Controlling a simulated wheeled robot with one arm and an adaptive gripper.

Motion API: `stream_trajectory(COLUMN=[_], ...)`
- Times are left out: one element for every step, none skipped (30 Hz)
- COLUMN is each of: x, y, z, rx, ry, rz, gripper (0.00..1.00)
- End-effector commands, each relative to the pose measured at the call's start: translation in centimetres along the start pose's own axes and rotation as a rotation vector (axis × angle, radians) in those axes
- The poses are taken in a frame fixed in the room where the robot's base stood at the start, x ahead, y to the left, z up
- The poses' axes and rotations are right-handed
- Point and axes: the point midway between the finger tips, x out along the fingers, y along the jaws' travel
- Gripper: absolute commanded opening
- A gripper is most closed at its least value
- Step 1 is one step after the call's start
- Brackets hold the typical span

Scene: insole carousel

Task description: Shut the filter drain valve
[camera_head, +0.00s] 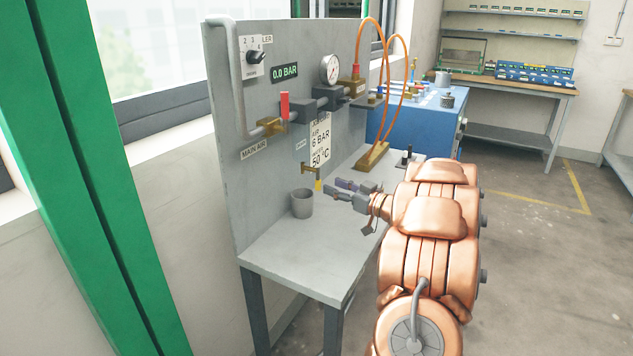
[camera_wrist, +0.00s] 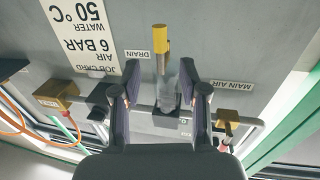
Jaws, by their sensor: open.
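The filter drain valve (camera_head: 308,168) is a small brass tap on the grey panel, with a yellow handle (camera_head: 318,184) hanging down. The handle also shows in the wrist view (camera_wrist: 161,40), where the picture is upside down, near the DRAIN label (camera_wrist: 139,54). My gripper (camera_head: 332,190) is open and empty, close to the right of the yellow handle. In the wrist view its two fingers (camera_wrist: 161,68) stand apart, with the handle beyond the tips and roughly between their lines. I see no contact. A clear filter bowl (camera_wrist: 170,88) shows between the fingers.
A grey cup (camera_head: 302,203) stands on the bench (camera_head: 310,255) below the valve. A red main air lever (camera_head: 285,105) and a gauge (camera_head: 331,69) are above. Orange hoses (camera_head: 385,75) run to a brass block on the right. The bench front is clear.

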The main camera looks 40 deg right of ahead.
Motion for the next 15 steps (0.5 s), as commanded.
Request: stream_trajectory(x=[0.8,1.2,1.8,2.3,2.7,3.3,3.8,4.2,4.7,5.1,5.4,5.8,6.0,6.2,6.5], y=[-0.1,-0.1,-0.1,-0.1,-0.1,-0.1,-0.1,-0.1,-0.1,-0.1,-0.1,-0.1,-0.1,-0.1,-0.1], z=[0.0,0.0,0.0,0.0,0.0,0.0,0.0,0.0,-0.1,-0.1,-0.1,-0.1,0.0,0.0,0.0], rx=[0.000,0.000,0.000,-0.001,-0.001,-0.002,-0.002,-0.002,-0.002,-0.002,-0.002,-0.002,-0.002,-0.001,-0.001], ry=[0.000,-0.001,-0.002,-0.002,-0.003,-0.003,-0.003,-0.002,-0.001,-0.001,-0.001,-0.001,-0.001,-0.002,-0.002], rz=[-0.004,-0.004,-0.003,-0.002,-0.002,-0.002,-0.003,-0.003,-0.002,-0.002,-0.002,-0.001,-0.001,0.000,0.000], gripper=[0.43,0.43,0.43,0.43,0.43,0.43,0.43,0.43,0.43,0.43,0.43,0.43,0.43,0.43,0.43])
